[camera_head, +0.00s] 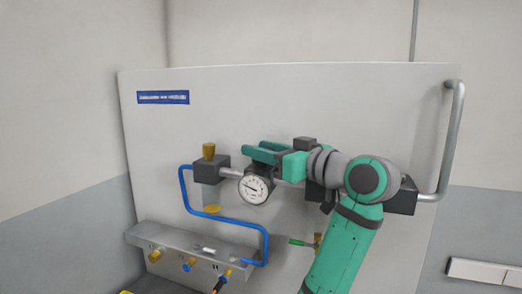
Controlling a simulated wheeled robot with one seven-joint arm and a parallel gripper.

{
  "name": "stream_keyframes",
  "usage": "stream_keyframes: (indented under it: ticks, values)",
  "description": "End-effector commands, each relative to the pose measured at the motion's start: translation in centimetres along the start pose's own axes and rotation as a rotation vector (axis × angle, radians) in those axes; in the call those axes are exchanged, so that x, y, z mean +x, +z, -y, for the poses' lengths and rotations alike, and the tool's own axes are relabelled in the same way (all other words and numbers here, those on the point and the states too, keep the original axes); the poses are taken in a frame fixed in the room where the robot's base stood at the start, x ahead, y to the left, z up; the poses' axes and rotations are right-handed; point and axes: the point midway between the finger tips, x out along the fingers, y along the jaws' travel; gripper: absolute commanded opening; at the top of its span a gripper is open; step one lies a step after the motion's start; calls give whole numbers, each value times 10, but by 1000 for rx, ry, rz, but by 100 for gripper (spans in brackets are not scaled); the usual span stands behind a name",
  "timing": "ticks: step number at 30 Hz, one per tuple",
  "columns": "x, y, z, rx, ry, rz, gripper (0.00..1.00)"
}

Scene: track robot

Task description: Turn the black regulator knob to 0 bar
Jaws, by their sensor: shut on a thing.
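The pressure regulator (262,171) sits on the pipe line of the upright panel, with a round white gauge (254,188) on its front. The gauge needle is too small to read surely. My gripper (263,152) reaches in from the right, with its green fingers at the top of the regulator, just above the gauge. It is shut on the black regulator knob, which the fingers hide almost wholly. How far the knob is turned cannot be seen.
Left of the regulator is a dark valve block (211,169) with a brass top. A blue hose (225,220) loops down to a grey manifold rail (190,245) with several fittings. A green-handled valve (303,243) sits below my arm.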

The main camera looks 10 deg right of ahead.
Motion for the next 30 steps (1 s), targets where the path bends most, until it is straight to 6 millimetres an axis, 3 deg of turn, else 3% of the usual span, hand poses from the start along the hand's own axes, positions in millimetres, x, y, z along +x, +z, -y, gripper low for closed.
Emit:
stream_keyframes:
  ticks: [18,19,21,30]
  values:
    - [1,0,-1,1,-38,0,13]
    - [1,0,-1,1,-38,0,40]
    - [1,0,-1,1,-39,0,54]
    - [0,0,-1,1,-38,0,54]
